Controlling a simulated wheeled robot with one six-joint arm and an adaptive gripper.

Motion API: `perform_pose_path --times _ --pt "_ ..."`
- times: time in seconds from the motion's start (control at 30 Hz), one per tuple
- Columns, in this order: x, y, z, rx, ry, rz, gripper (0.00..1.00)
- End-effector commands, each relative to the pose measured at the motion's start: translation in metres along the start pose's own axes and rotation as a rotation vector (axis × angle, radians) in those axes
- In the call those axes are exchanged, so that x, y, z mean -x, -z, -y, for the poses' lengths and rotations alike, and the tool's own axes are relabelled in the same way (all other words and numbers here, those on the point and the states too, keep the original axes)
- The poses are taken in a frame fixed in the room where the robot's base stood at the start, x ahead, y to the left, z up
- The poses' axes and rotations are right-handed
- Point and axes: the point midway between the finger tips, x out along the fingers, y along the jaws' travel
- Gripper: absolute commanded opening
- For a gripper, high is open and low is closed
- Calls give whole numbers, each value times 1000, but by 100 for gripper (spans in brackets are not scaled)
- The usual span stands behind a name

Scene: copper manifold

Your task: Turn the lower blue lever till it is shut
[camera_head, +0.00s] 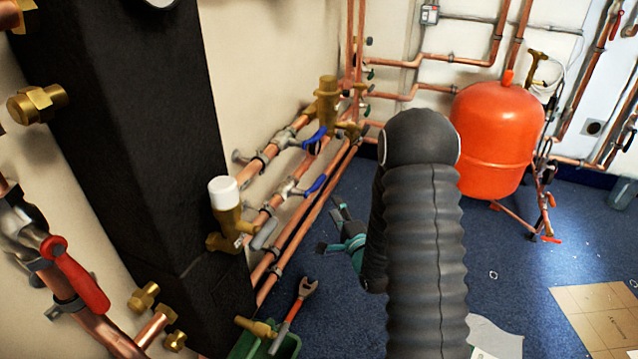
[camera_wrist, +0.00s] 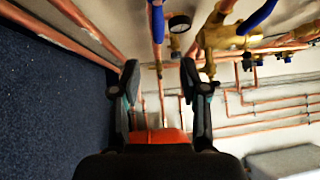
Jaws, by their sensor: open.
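The lower blue lever (camera_head: 316,184) is on a valve on a copper pipe by the wall, slanting up to the right. The upper blue lever (camera_head: 314,137) is on the pipe above it. My gripper (camera_head: 331,228) is open and empty, to the right of and below the lower lever, apart from it; my dark arm hides part of it. In the wrist view, my two fingers (camera_wrist: 159,77) stand apart. A blue lever, seemingly the lower one (camera_wrist: 157,22), lies beyond the gap between them. The other blue lever (camera_wrist: 258,15) is at the upper right.
Brass valves (camera_head: 327,100) and a white-capped valve (camera_head: 224,195) stand by the pipes. A black column (camera_head: 130,130) is at left. An orange vessel (camera_head: 498,135) is behind my arm. A green crate (camera_head: 290,345) is below. A gauge (camera_wrist: 179,23) is near the levers. The blue floor is mostly clear.

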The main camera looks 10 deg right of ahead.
Motion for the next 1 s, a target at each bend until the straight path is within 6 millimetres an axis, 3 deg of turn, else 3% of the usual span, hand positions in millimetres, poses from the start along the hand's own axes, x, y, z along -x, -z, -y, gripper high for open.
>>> perform_pose_path --times 0.2,0.37,1.0 --pt "5 0 -11 -88 54 13 44" --pt "-7 0 -10 -93 60 16 44" --pt "-115 -2 -4 -92 59 14 44"
